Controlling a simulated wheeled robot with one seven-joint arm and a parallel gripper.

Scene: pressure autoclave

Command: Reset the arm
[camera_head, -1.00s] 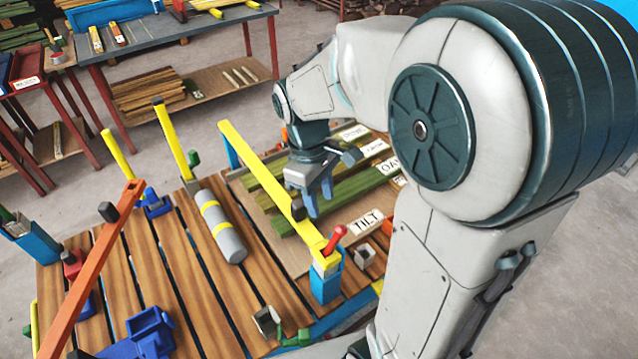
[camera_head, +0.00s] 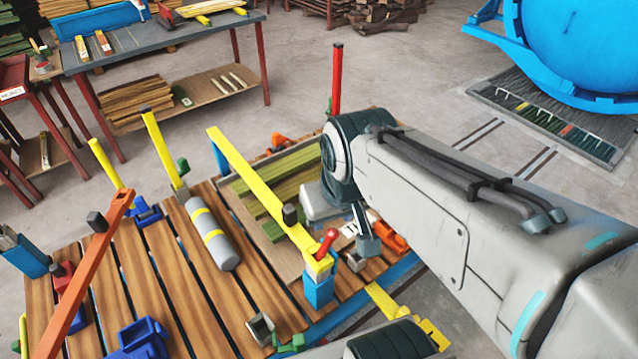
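My arm reaches in from the right and bends down over the wooden-slatted work table (camera_head: 160,262). My gripper (camera_head: 363,238) hangs below the dark wrist, just right of the yellow bar (camera_head: 262,195) and its red-handled blue post (camera_head: 319,287). The gripper is small and partly hidden by the wrist, so its opening cannot be made out. No held object shows. Green boards (camera_head: 270,182) lie on a panel behind the yellow bar, partly covered by my wrist.
An orange bar (camera_head: 88,272) slants at the left. A red post (camera_head: 336,78) rises behind my arm. A grey bench (camera_head: 160,42) stands at the back left, a blue vessel (camera_head: 575,45) at the back right. Open floor lies between.

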